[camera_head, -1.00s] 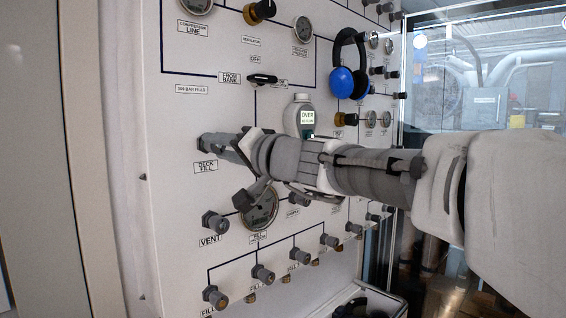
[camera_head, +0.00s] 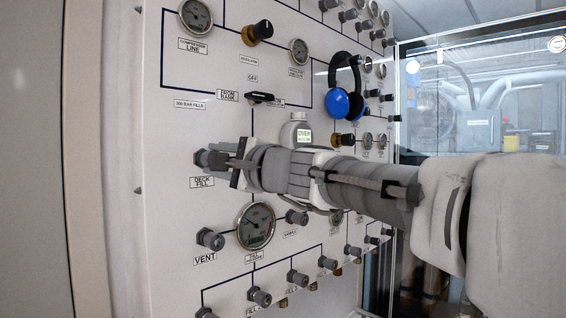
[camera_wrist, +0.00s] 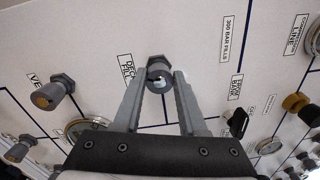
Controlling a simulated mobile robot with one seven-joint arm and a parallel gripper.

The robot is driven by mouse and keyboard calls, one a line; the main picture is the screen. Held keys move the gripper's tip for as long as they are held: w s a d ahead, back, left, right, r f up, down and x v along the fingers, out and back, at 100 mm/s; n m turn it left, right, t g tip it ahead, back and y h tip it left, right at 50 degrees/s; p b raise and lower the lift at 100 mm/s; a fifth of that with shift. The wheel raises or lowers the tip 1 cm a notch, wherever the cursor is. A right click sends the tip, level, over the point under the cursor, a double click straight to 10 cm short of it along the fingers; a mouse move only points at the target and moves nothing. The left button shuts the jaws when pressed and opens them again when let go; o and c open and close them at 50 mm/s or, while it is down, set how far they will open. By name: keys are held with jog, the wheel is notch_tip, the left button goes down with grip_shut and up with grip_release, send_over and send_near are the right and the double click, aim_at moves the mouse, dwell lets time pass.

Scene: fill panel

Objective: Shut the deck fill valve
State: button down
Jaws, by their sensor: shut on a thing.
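The deck fill valve (camera_head: 204,158) is a grey knob on the left of the white panel, above its "DECK FILL" label (camera_head: 202,182). In the wrist view the deck fill valve (camera_wrist: 159,76) sits between my fingertips, its round end facing the camera. My gripper (camera_wrist: 163,80) is shut on it, one finger on each side. In the head view my gripper (camera_head: 226,161) reaches the knob from the right and hides part of it.
The vent valve (camera_head: 210,239) and a round fill gauge (camera_head: 255,226) are below. A black bank selector (camera_head: 260,97) is above. Several fill valves line the bottom.

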jog(key=shift+w+d+r+m+g+h+p, duration=0.15)
jog(key=shift+m+p, duration=2.8)
jog(key=shift+m, duration=2.1)
jog(key=shift+a+f+m+g+h+p, duration=0.1)
jog(key=shift+m+h+p, duration=0.1)
jog(key=shift+m+p, duration=3.85)
jog(key=shift+w+d+r+m+g+h+p, duration=0.15)
jog(key=shift+m+p, duration=1.75)
jog(key=shift+m, duration=4.2)
jog(key=shift+s+f, duration=0.1)
jog(key=shift+f, duration=0.05)
jog(key=shift+c, duration=2.4)
grip_release()
